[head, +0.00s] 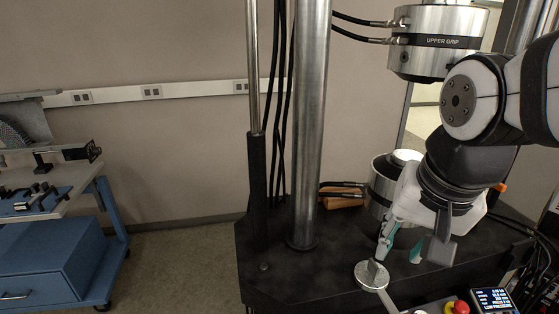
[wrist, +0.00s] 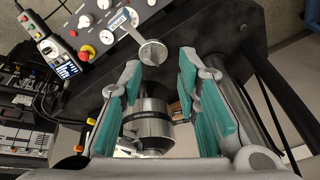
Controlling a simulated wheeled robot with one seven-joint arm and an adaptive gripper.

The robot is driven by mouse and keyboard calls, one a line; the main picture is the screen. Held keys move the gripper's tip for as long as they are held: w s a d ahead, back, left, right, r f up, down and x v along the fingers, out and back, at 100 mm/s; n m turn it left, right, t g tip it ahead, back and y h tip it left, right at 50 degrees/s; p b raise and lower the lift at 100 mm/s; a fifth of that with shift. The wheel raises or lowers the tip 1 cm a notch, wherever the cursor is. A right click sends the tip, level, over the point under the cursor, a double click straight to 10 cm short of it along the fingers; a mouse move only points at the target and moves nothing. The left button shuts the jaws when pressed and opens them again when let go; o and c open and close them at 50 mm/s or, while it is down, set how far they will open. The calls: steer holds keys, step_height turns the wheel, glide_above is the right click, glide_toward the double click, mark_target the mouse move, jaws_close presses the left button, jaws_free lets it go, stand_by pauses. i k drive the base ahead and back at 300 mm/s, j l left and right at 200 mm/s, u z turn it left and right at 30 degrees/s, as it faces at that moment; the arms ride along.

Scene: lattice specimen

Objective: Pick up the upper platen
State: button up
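A round silver metal disc with a small raised stub, which looks like the platen (head: 371,276), is near the front edge of the black machine table. It also shows at the top middle of the wrist view (wrist: 152,53). My gripper (head: 401,251) is above the table, just right of the disc in the head view. In the wrist view, its teal-padded fingers (wrist: 160,72) are spread apart with nothing between the pads. The disc shows beyond the fingertips, apart from them.
The upper grip (head: 440,42) hangs at the top right; a lower metal cylinder (head: 382,185) stands behind my gripper. A thick steel column (head: 310,130) rises to the left. A control panel with buttons (wrist: 92,40) and a display (head: 493,299) is at the front. A blue cart (head: 50,260) is far left.

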mark_target(370, 276)
steer(key=k+j+u, duration=0.7)
steer(key=l, duration=0.1)
